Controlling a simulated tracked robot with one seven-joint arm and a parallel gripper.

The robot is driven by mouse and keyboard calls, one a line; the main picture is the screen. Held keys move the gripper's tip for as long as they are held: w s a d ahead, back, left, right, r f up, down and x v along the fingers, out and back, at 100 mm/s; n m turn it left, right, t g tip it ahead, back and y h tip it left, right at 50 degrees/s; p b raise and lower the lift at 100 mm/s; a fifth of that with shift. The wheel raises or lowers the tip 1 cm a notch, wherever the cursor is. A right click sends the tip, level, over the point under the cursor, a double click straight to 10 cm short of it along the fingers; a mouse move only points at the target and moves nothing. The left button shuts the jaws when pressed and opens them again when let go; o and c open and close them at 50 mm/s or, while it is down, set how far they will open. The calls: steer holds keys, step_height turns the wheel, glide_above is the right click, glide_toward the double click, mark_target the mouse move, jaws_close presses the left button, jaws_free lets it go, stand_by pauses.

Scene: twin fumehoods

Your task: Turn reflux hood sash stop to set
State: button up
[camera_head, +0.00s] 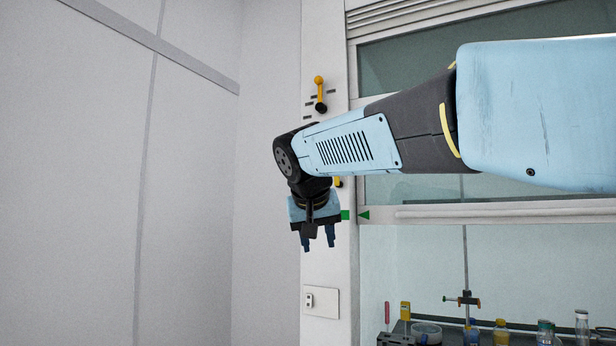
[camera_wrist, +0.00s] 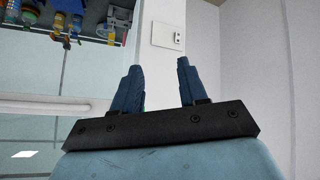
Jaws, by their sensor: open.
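A yellow-knobbed lever (camera_head: 319,92) with a black lower end stands upright on the hood's pale front post, among short dark marks. A second yellow piece (camera_head: 338,182) shows on the post just below my arm, mostly hidden by it. I cannot tell which of them is the sash stop. My gripper (camera_head: 319,242) points down in front of the post, below both yellow parts, open and empty. Its two blue fingers also show apart in the wrist view (camera_wrist: 159,68), with nothing between them. The hood sash (camera_head: 500,213) has a pale horizontal bottom rail.
Two green markers (camera_head: 363,215) sit by the post and sash rail. A white socket plate (camera_head: 321,301) is low on the post. Bottles and a clamp stand (camera_head: 464,300) are inside the hood at lower right. The left side, before the pale wall, is free.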

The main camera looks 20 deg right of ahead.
steer(key=w+d+r+m+h, duration=0.2)
steer(key=w+r, duration=0.2)
steer(key=r, duration=0.3)
steer(key=w+d+r+m+t+h, duration=0.1)
steer(key=w+d+r+m+h, duration=0.1)
steer(key=w+r, duration=0.35)
steer(key=w+d+r+m+h, duration=0.2)
steer(key=r+m, duration=0.1)
steer(key=r, duration=0.6)
steer(key=x, duration=1.3)
steer(key=shift+w+f, duration=0.2)
steer(key=shift+a, duration=0.1)
jaws_close()
steer(key=shift+a+n, duration=0.1)
steer(key=shift+n, duration=0.2)
